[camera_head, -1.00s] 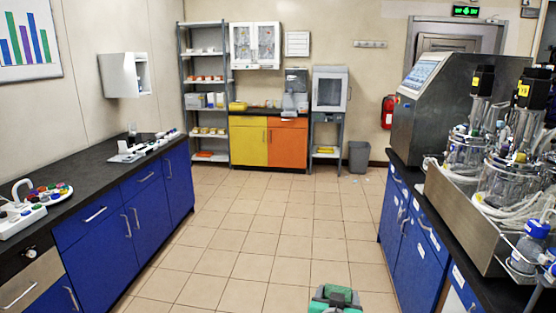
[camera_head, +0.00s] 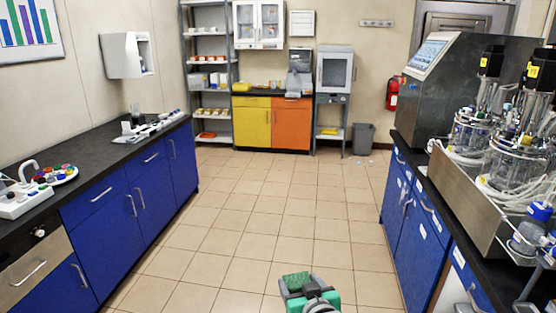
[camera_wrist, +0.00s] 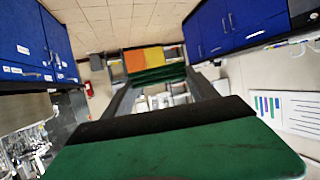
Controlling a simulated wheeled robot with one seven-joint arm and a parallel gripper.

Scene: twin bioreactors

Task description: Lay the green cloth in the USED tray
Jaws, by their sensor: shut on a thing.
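The green cloth (camera_head: 296,281) shows as a small dark green patch at the bottom of the head view, at the end of my arm. In the wrist view the green cloth (camera_wrist: 158,74) is a dark green band across the far end of my fingers. My gripper (camera_wrist: 160,80) is shut on it and holds it up over the open floor, between the two benches. The teal parts of my arm hide some of the cloth in the head view. I cannot make out a tray marked USED in either view.
A blue bench (camera_head: 108,205) runs along the left, with a round rack of coloured caps (camera_head: 56,174). The right bench (camera_head: 418,215) carries the bioreactors (camera_head: 515,155). Yellow and orange cabinets (camera_head: 270,125) and a grey bin (camera_head: 363,139) stand at the back.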

